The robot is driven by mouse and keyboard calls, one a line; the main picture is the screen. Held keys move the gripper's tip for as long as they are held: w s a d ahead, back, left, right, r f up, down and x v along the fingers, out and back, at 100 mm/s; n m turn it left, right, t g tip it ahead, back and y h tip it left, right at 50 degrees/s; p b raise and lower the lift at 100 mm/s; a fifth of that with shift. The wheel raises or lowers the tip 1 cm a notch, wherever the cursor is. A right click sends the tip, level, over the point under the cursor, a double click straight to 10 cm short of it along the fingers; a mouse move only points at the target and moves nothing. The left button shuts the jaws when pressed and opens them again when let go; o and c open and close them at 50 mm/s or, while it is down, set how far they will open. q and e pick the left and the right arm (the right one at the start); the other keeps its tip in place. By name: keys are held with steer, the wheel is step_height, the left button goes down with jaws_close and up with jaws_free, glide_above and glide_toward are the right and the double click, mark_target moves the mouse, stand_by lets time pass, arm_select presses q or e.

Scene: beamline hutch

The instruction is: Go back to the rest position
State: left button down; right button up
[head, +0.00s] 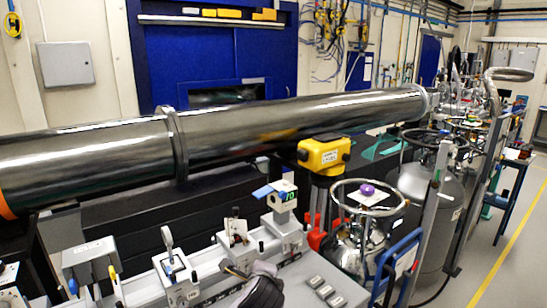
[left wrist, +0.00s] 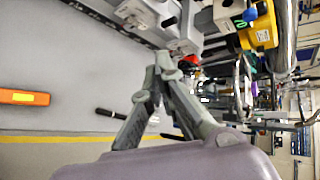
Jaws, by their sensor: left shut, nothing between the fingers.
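My left gripper (left wrist: 163,66) shows large in the left wrist view. Its two grey fingers come together at the tips with nothing between them. In the head view a dark gripper part, which I take to be my left gripper (head: 240,271), is at the bottom middle, over the front of the grey bench with the sample-holder blocks. It looks clear of the blocks, but I cannot tell how high it is. My right gripper is not in view.
A long dark pipe (head: 270,122) crosses behind the bench. A yellow device (head: 324,155) stands beyond the grey blocks (head: 284,197). A gas cylinder (head: 362,240) stands to the right. An orange device (left wrist: 25,97) lies on a grey surface in the wrist view.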

arm_select(q)
steer(key=s+a+f+n+g, duration=0.2)
steer(key=s+a+f+n, duration=0.25)
steer(key=s+f, duration=0.35)
steer(key=s+a+f+n+g, duration=0.2)
steer(key=s+a+f+n, duration=0.3)
steer(key=s, duration=0.5)
steer(key=s+a+f+n+g, duration=0.2)
steer(key=s+a+n, duration=0.25)
steer(key=s, duration=0.65)
steer(key=s+a+f+n+g, duration=0.2)
steer(key=s+a+n, duration=0.25)
steer(key=s, duration=0.65)
step_height(320, 180, down, 31)
steer(key=s+d+g+b, duration=0.1)
steer(key=s+g+b, duration=0.1)
steer(key=b, duration=0.2)
steer(key=s+a+f+b, duration=0.2)
steer(key=s+a+f, duration=0.1)
steer(key=s+f, duration=1.3)
steer(key=shift+f+g+h, duration=0.3)
steer(key=shift+f+g, duration=0.1)
steer(key=shift+f, duration=0.1)
